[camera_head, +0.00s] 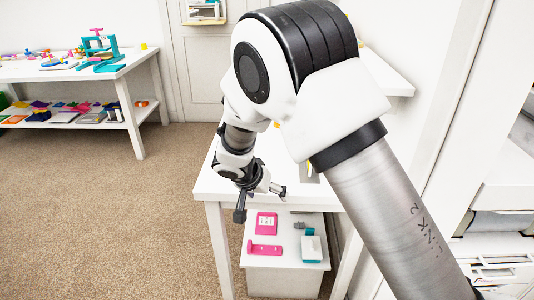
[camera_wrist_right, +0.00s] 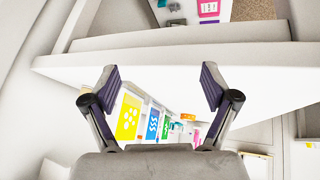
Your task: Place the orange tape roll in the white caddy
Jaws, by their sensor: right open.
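My right gripper (camera_head: 262,203) is open and empty, held over the front edge of the white table (camera_head: 213,186) in the head view. In the right wrist view its two fingers (camera_wrist_right: 161,86) stand wide apart, with the white tabletop beyond them. A small orange thing (camera_wrist_right: 188,116) shows between the fingers, apart from them; it may be the orange tape roll, but it is too small to tell. I cannot make out the white caddy for certain in either view. My right arm hides much of the tabletop in the head view. My left gripper is not in view.
Yellow, blue and green panels (camera_wrist_right: 153,124) show between the fingers. A shelf under the table holds pink pieces (camera_head: 266,222) and a white-and-teal item (camera_head: 311,246). A cluttered white table (camera_head: 128,62) stands at the far left. Carpet (camera_head: 120,220) between is clear.

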